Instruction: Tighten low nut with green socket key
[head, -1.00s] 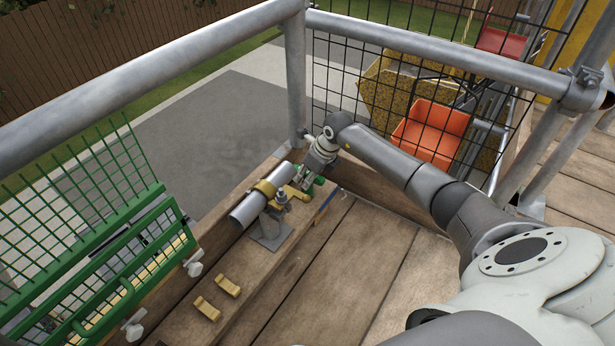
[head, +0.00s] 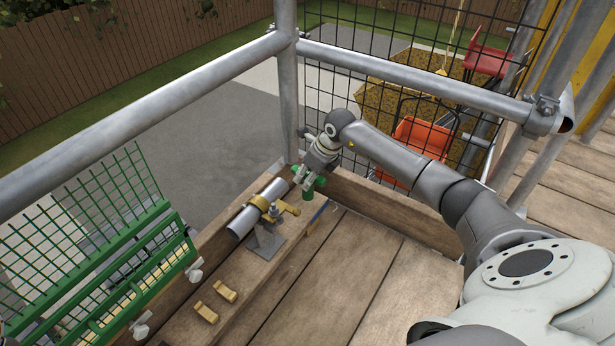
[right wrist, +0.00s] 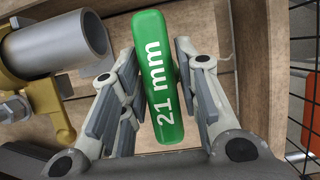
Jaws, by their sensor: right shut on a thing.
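The green socket key (head: 308,194) is in my right gripper (head: 309,180), beyond the coupler's right side in the head view. In the right wrist view the key's green handle (right wrist: 158,85), marked 21 mm, lies between the fingers of the right gripper (right wrist: 155,85). The socket end is hidden there. A grey tube (head: 243,222) sits in a brass coupler (head: 259,202) on a grey bracket (head: 264,244). A bolt with a nut (right wrist: 14,108) shows at the coupler's left edge in the wrist view. The key appears apart from it. My left gripper is out of view.
Two small yellow blocks (head: 225,291) lie on the planks. A blue pencil-like stick (head: 318,212) lies beside the coupler. Guard rails (head: 150,120), a green mesh panel (head: 110,250) and a black mesh fence (head: 340,90) bound the platform. The planks at centre right are clear.

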